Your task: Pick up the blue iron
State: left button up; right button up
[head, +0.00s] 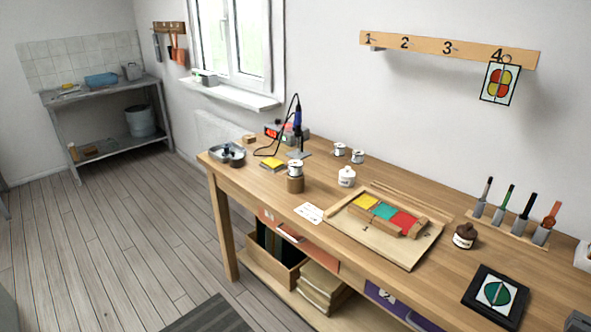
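The blue iron (298,117) looks like a soldering iron with a dark blue handle. It stands upright in a grey stand (299,154) near the back left part of the wooden workbench (345,265). A black cable loops from the top of the iron down to its left, towards a grey station with a red display (277,131) behind it. The lower end of the iron is hard to make out at this size. Neither of my grippers is in the head view.
Left of the iron are a metal dish (228,152) and a yellow pad (272,164). A wooden board with coloured glass pieces (400,250) lies mid-bench. The floor at left is clear.

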aim_at(298, 113)
jog(key=i+j+z, duration=0.2)
jog(key=z, duration=0.15)
jog(key=i+j+z, duration=0.15)
jog(key=z, duration=0.25)
jog(key=i+j+z, duration=0.1)
jog(key=j+z, duration=0.25)
